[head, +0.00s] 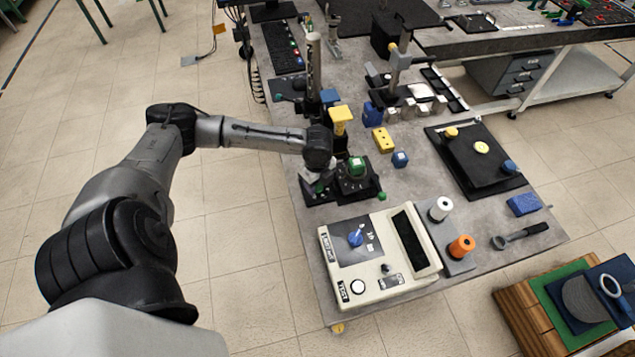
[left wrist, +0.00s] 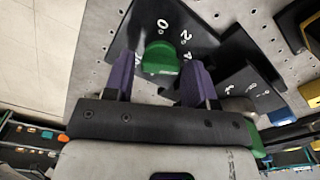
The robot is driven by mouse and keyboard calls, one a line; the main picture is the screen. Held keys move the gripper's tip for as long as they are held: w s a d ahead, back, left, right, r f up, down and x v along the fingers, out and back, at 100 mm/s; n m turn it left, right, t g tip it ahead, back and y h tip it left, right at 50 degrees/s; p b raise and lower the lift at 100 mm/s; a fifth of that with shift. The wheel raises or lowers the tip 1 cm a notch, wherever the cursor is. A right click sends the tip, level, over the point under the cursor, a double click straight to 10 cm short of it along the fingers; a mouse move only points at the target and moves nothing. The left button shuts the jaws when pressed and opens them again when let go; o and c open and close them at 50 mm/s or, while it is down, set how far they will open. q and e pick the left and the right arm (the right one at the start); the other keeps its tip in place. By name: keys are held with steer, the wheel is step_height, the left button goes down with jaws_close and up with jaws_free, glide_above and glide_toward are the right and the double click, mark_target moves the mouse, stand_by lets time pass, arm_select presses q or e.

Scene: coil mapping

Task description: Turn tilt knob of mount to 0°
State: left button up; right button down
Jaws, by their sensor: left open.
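In the left wrist view a green knob (left wrist: 160,58) sits on a dark plate (left wrist: 185,20) marked 0°, 2° and 4 in white. My left gripper (left wrist: 160,66) is open, with one purple finger on each side of the knob. I cannot tell whether either finger touches it. In the head view my left gripper (head: 315,176) is low at the left side of the black mount (head: 354,183), which carries a green block (head: 357,165). The gripper and wrist partly hide that side. A second plate (left wrist: 252,88) marked 0 and 2 is to the right in the left wrist view.
A yellow-topped post (head: 341,115) and a tall grey post (head: 313,65) stand behind the mount. A cream instrument box (head: 345,300) is in front of it.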

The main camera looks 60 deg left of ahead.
arm_select(q)
steer(key=shift+f, duration=0.25)
steer(key=c, duration=0.6)
steer(key=shift+r+p, duration=0.15)
steer(key=shift+p, duration=0.35)
steer(key=shift+c, duration=0.2)
steer(key=n+p, duration=0.2)
steer(key=p, duration=0.1)
steer(key=n+p, duration=0.1)
steer(key=p, duration=0.2)
steer(key=n+p, duration=0.2)
steer(key=p, duration=0.1)
steer(key=shift+r+n+p, duration=0.3)
steer(key=shift+p, duration=0.1)
steer(key=n+p, duration=0.8)
steer(key=p, duration=0.1)
steer(key=shift+d+f+p, duration=0.1)
steer(key=shift+f+p, duration=0.05)
steer(key=shift+p, duration=0.2)
steer(key=n+p, duration=0.3)
steer(key=n, duration=0.1)
steer(key=shift+f+n+p, duration=0.1)
steer(key=shift+n+p, duration=0.2)
steer(key=shift+n, duration=0.1)
steer(key=shift+f+n+p, duration=0.1)
steer(key=shift+n+p, duration=0.4)
steer(key=shift+n, duration=0.2)
